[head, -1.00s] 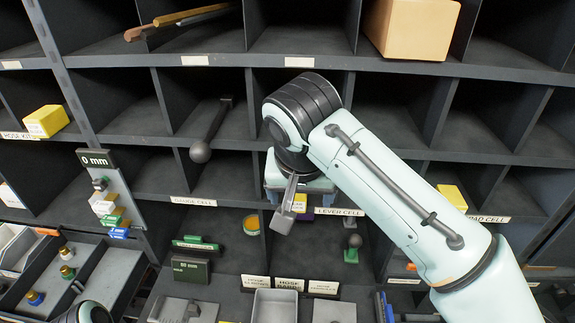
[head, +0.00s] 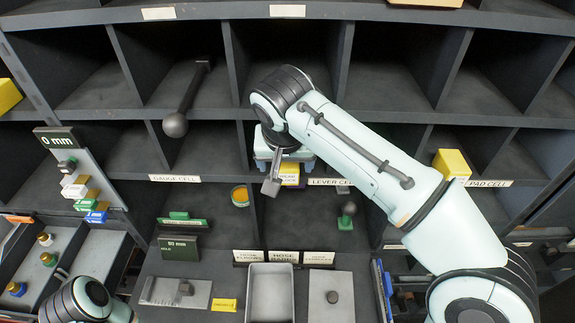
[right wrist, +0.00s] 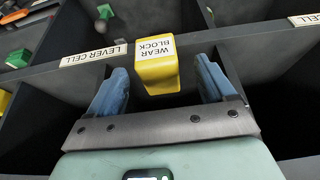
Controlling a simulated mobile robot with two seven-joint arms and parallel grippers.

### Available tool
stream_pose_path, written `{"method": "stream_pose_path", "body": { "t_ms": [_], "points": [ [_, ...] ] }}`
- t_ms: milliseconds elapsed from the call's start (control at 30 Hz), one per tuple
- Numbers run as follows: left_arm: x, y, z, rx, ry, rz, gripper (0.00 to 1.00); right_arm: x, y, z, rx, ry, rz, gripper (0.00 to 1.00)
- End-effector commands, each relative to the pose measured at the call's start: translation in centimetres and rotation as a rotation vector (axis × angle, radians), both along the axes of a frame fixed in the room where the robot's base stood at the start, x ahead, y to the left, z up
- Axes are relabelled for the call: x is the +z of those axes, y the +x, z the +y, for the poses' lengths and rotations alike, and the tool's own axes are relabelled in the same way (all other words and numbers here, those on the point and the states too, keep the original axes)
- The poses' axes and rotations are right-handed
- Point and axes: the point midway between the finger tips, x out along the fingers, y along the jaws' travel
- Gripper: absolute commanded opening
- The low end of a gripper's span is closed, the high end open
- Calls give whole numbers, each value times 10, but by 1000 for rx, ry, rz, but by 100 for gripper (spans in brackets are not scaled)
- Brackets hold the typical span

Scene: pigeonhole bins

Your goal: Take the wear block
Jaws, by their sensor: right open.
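The yellow wear block (right wrist: 157,72), with a white label reading WEAR BLOCK, sits at the shelf lip beside the LEVER CELL label (right wrist: 93,54). In the head view only a small part of the wear block (head: 289,169) shows below my right wrist. My right gripper (right wrist: 160,80) is open, with one blue finger on each side of the block. Dark gaps show between the fingers and the block in the right wrist view. In the head view my right arm hides most of this gripper. My left gripper does not show; only part of my left arm is at the lower left.
Shelf dividers and lips surround the block. Another yellow block (head: 452,163) is near the PAD CELL label. A dark rod with a ball end (head: 176,123) juts from a bay at the left. A grey bin (head: 270,292) and flat trays stand below.

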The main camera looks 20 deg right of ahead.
Motion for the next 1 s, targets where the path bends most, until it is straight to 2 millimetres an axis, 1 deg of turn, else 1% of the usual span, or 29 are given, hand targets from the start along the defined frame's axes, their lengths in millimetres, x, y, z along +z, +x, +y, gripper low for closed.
{"method": "stream_pose_path", "body": {
  "t_ms": [33, 200, 333, 533, 567, 600, 667, 700, 733, 767, 1000],
  "points": [
    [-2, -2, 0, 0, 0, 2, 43, -10, 2, -3, -2, -2, 6, 83],
    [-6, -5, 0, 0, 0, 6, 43, -33, 12, -7, -1, -1, 6, 83],
    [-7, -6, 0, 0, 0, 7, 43, -40, 15, -8, 0, 0, 3, 83],
    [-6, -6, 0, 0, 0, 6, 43, -39, 16, -8, 0, 0, 1, 83],
    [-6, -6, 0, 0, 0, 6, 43, -39, 16, -8, 0, 0, 1, 80],
    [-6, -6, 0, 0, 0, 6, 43, -39, 16, -8, 0, 0, 1, 67],
    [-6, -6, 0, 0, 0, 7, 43, -39, 16, -8, 0, -1, 1, 47],
    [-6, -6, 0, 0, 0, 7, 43, -39, 16, -8, 0, -1, 1, 34],
    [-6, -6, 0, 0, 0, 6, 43, -39, 15, -8, 0, -1, 1, 24],
    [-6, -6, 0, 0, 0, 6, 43, -39, 15, -8, 0, -1, 1, 21],
    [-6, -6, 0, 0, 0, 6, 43, -38, 15, -8, -1, 0, 0, 21]
  ]
}}
